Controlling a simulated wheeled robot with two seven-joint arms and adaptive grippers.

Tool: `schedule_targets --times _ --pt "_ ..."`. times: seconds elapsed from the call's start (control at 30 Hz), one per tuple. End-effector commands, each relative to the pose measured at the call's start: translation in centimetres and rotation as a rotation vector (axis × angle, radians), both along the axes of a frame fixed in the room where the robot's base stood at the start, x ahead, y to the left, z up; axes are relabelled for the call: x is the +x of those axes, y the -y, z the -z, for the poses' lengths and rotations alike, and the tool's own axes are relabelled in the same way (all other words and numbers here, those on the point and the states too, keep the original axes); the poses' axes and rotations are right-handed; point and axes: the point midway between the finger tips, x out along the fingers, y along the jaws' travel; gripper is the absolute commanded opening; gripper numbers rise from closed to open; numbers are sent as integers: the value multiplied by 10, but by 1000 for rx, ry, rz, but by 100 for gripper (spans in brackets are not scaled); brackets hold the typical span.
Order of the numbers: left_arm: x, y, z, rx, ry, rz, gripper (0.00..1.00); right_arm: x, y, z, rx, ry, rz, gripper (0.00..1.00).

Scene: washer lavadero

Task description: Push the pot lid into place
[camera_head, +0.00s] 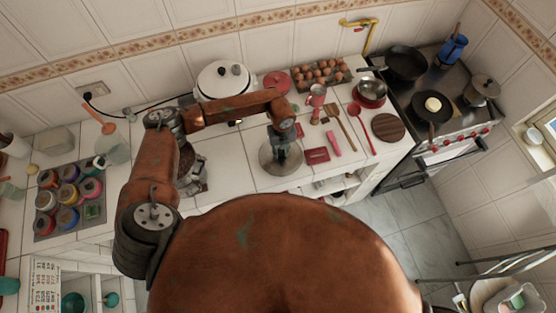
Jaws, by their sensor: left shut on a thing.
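A round grey metal pot lid (271,168) is near the front edge of the white tiled counter, at the centre of the view. My left gripper (281,155) points down onto the middle of the lid and is shut on it. The fingers hide the lid's knob. I cannot tell whether the lid touches the counter or is slightly above it. A small pot (483,88) is on the stove at the right. My right gripper is out of view.
A white rice cooker (222,82) stands behind my left arm. A red pot lid (277,83), an egg tray (320,74), utensils and a round wooden board (388,127) lie to the right. The stove (455,125) holds pans. Several jars (68,195) stand at the left.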

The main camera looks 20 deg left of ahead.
Motion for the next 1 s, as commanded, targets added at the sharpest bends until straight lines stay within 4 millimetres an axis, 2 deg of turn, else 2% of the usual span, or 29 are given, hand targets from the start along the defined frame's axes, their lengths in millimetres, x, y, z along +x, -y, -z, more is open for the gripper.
schedule_targets --times 0.93,0.97,1.0 --pt "0 0 28 -1 1 1 0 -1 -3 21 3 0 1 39" --pt "0 0 27 -1 1 1 21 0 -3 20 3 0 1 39" --pt "0 0 26 -1 1 1 24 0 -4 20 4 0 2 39"
